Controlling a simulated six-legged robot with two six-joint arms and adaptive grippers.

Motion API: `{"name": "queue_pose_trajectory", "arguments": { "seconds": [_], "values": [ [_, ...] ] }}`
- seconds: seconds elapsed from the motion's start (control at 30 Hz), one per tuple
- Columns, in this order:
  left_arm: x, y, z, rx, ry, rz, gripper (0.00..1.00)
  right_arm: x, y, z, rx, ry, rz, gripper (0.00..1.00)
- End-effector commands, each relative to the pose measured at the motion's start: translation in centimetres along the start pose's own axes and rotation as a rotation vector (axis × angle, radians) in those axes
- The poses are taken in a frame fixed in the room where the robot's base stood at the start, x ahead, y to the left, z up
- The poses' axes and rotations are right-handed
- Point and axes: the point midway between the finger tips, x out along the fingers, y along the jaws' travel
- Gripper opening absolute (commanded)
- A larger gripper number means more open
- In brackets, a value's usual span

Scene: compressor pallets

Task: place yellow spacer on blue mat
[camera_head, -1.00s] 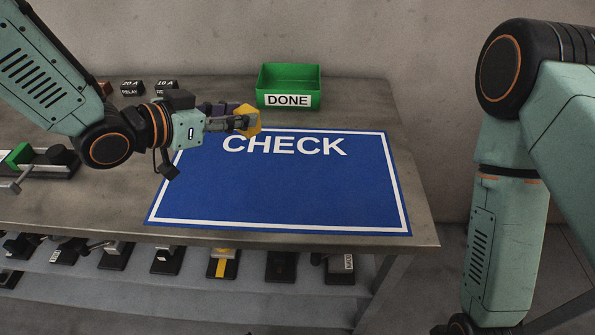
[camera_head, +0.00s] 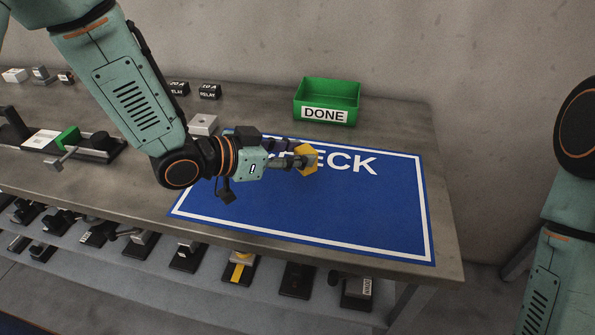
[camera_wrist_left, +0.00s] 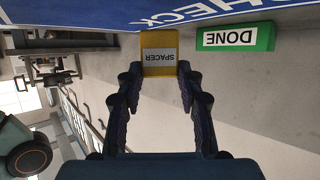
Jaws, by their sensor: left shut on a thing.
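The yellow spacer (camera_head: 308,158) is held at the tips of my left gripper (camera_head: 298,161), over the upper middle of the blue mat. In the left wrist view the spacer (camera_wrist_left: 159,52) shows its "SPACER" label between the two fingers (camera_wrist_left: 158,75). The blue mat (camera_head: 330,215) lies flat on the bench with a white border and the word "CHECK", partly covered by my gripper. I cannot tell how far the spacer is above the mat. My right gripper is not in view.
A green "DONE" bin (camera_head: 327,101) stands behind the mat. Relay boxes (camera_head: 210,91) and a grey block (camera_head: 203,125) stand at the back of the bench. A fixture with a green part (camera_head: 68,138) is at left. The mat's front and right are clear.

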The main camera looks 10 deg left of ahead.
Motion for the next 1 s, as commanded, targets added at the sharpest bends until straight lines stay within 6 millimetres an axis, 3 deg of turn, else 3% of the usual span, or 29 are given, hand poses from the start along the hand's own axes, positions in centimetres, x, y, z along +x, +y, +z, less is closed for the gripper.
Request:
{"name": "queue_pose_trajectory", "arguments": {
  "seconds": [0.27,0.7,0.73,1.0],
  "values": [
    [1.5,0.3,3.2,0.0,-0.003,0.003,0.05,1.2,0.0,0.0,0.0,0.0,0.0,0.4],
    [1.8,0.4,3.6,0.003,-0.001,0.003,0.05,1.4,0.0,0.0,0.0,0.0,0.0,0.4],
    [1.8,0.4,3.7,0.003,-0.001,0.003,0.38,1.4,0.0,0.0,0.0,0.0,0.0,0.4],
    [1.8,0.4,3.6,0.002,-0.001,0.003,0.59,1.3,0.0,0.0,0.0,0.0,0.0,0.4]
  ]
}}
